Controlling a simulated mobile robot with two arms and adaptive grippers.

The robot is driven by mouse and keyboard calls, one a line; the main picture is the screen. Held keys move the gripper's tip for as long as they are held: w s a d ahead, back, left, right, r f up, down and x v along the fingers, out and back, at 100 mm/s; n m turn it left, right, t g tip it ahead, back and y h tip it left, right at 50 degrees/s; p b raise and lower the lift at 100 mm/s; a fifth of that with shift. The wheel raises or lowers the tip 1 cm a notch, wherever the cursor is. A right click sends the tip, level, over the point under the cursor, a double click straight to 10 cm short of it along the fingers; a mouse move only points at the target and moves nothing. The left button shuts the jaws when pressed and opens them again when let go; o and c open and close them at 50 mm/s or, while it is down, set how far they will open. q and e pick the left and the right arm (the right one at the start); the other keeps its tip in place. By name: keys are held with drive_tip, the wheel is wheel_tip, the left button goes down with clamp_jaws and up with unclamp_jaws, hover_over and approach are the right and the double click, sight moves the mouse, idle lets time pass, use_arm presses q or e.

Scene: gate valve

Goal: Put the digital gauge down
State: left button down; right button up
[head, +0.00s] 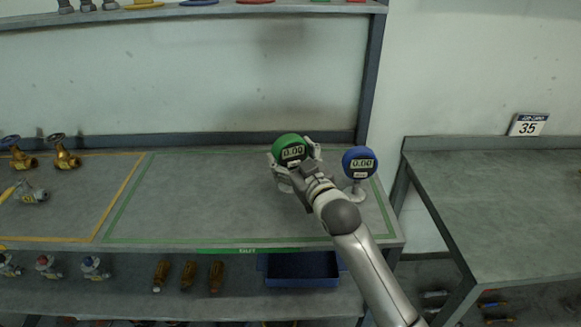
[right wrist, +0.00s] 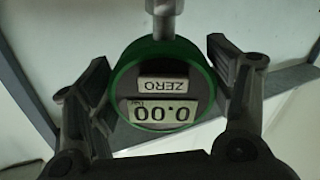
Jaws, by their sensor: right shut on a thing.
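A green digital gauge (head: 291,149) reading 0.00 is at the right part of the workbench, inside the green outlined area in the head view. My right gripper (head: 295,158) is shut on it, with a finger on each side. In the right wrist view the green gauge (right wrist: 161,92) appears upside down between the two fingers of the gripper (right wrist: 162,85), its stem pointing up in the picture. A blue digital gauge (head: 359,162), also reading 0.00, stands upright on a stand just right of the green one. The gripper hides the green gauge's lower part, so I cannot tell whether it touches the bench.
The workbench (head: 190,195) is bare left of the gripper inside the green outline. Brass valves (head: 64,152) stand in the yellow outline at far left. A lower shelf holds valves, brown cylindrical parts (head: 188,275) and a blue tray (head: 300,283). Another bare table (head: 490,190) stands right.

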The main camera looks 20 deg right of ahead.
sight(292, 170)
drive_tip(key=shift+w+f, duration=0.2)
wheel_tip(292, 170, down, 2)
drive_tip(key=shift+a+f+p, duration=0.1)
drive_tip(key=shift+f+p, duration=0.1)
drive_tip(key=shift+p, duration=0.2)
drive_tip(key=shift+f, duration=0.35)
drive_tip(key=shift+f, duration=0.1)
drive_tip(key=o, duration=1.3)
drive_tip(key=shift+f, duration=0.15)
